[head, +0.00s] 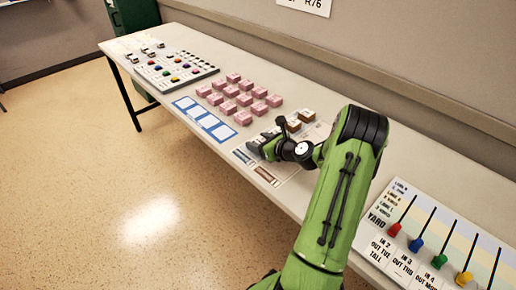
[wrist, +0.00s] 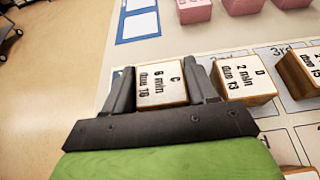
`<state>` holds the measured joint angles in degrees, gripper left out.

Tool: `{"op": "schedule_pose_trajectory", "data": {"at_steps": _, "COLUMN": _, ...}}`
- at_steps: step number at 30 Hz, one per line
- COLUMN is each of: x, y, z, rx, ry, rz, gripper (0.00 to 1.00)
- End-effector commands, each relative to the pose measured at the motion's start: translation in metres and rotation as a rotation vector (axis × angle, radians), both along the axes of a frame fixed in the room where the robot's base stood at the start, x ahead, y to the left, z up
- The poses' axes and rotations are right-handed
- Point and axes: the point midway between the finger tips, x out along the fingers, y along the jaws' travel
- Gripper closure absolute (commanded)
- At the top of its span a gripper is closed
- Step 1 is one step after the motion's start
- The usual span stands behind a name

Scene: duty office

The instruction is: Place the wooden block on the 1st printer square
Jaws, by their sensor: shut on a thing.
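My gripper (wrist: 165,85) is shut on a wooden block (wrist: 160,88) whose white top reads C, 6 min, due 18. The block sits between the two dark fingers, over the printed mat (wrist: 285,118) near its left end; I cannot tell whether it touches the mat. In the head view my gripper (head: 259,146) is at the table's front part, and the arm hides much of the mat. One mat square with "3rd" printed by it shows in the wrist view. No "1st" label is readable; that part is hidden by the gripper and blocks.
A block marked D (wrist: 242,80) stands close to the right finger, with another block (wrist: 301,72) beyond it. Pink blocks (head: 238,92) and a blue-framed card (head: 205,119) lie to the left. A board with coloured sliders (head: 435,245) is at right.

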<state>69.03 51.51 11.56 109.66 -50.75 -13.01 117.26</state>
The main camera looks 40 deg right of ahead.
Motion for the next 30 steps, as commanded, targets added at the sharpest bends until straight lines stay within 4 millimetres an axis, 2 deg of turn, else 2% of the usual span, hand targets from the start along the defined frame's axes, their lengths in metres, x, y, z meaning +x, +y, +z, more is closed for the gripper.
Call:
{"op": "schedule_pose_trajectory", "data": {"at_steps": 1, "x": 0.000, "y": 0.000, "z": -0.011, "rx": 0.001, "ry": 0.001, "rz": 0.001, "gripper": 0.73}}
{"op": "schedule_pose_trajectory", "data": {"at_steps": 11, "x": 0.000, "y": 0.000, "z": -0.012, "rx": -0.001, "ry": 0.000, "rz": 0.001, "gripper": 0.73}}
{"op": "schedule_pose_trajectory", "data": {"at_steps": 12, "x": 0.000, "y": 0.000, "z": -0.011, "rx": -0.001, "ry": 0.000, "rz": 0.001, "gripper": 0.37}}
{"op": "schedule_pose_trajectory", "data": {"at_steps": 16, "x": 0.000, "y": 0.000, "z": -0.011, "rx": -0.001, "ry": 0.000, "rz": 0.001, "gripper": 0.18}}
{"op": "schedule_pose_trajectory", "data": {"at_steps": 25, "x": 0.000, "y": 0.000, "z": -0.008, "rx": -0.001, "ry": 0.000, "rz": 0.002, "gripper": 0.18}}
{"op": "schedule_pose_trajectory", "data": {"at_steps": 28, "x": -0.013, "y": -0.001, "z": -0.002, "rx": 0.002, "ry": 0.002, "rz": -0.003, "gripper": 0.18}}
{"op": "schedule_pose_trajectory", "data": {"at_steps": 30, "x": -0.029, "y": -0.002, "z": 0.006, "rx": 0.002, "ry": 0.002, "rz": -0.004, "gripper": 0.18}}
